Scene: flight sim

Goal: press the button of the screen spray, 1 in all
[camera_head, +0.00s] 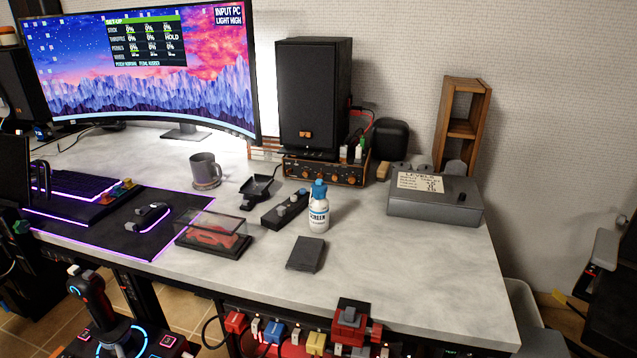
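The screen spray (318,212) is a small white bottle with a blue top and a label reading "SCREEN". It stands upright on the grey desk (410,280), right of centre in the head view. Its blue top (319,188) faces up and is uncovered. The button itself is too small to make out apart from the top. Nothing touches the bottle from the front. Neither of my grippers can be made out in this view.
A dark folded cloth (306,254) lies in front of the bottle. A black control strip (284,211) is close on its left, and a clear case (212,236) lies farther left. A grey box (435,200) stands to the right. The desk's front right is clear.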

